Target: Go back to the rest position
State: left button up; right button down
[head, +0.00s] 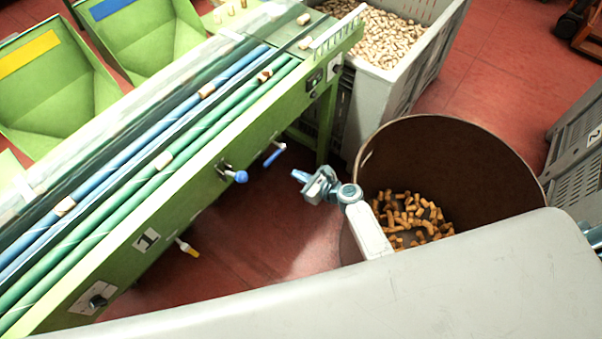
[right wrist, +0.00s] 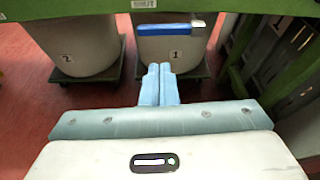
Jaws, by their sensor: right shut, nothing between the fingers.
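My right gripper (head: 301,176) hangs in the gap between the green sorting machine (head: 190,180) and the big brown barrel (head: 450,140). In the right wrist view its two pale blue fingers (right wrist: 159,84) are pressed together with nothing between them. It is a little to the right of a blue-handled lever (head: 274,154) on the machine's side, apart from it in the head view. My left gripper is not seen in either view.
Loose corks (head: 412,218) lie in the barrel. A grey crate of pale corks (head: 375,35) stands behind. A blue knob (head: 240,177) and a yellow-tipped lever (head: 187,247) stick out of the machine. Bins labelled 1 (right wrist: 170,52) and 2 (right wrist: 72,42) stand under a green frame.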

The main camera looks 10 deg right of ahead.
jog(key=s+d+f+n+g+h, duration=0.2)
jog(key=s+d+f+n, duration=0.15)
jog(key=s+f, duration=0.4)
jog(key=s+d+f+n+g+h, duration=0.2)
jog(key=s+f+n, duration=0.2)
jog(key=s+f, duration=0.3)
jog(key=s+d+f+n+g+h, duration=0.1)
jog(key=s+d+f+n+g, duration=0.2)
jog(key=s+f, duration=0.45)
jog(key=s+d+f+n+g+h, duration=0.1)
jog(key=s+d+f+n, duration=0.2)
jog(key=s, duration=0.6)
jog(key=s+d+f+n+g+h, duration=0.1)
jog(key=s+d+f+n+h, duration=0.1)
jog(key=s+f+n, duration=0.3)
jog(key=s+d+f+n+g+h, duration=0.1)
jog(key=s+d+f+n, duration=0.3)
jog(key=s+n, duration=0.5)
jog(key=s+d+b, duration=0.1)
jog(key=s, duration=0.3)
jog(key=shift+s+f, duration=0.2)
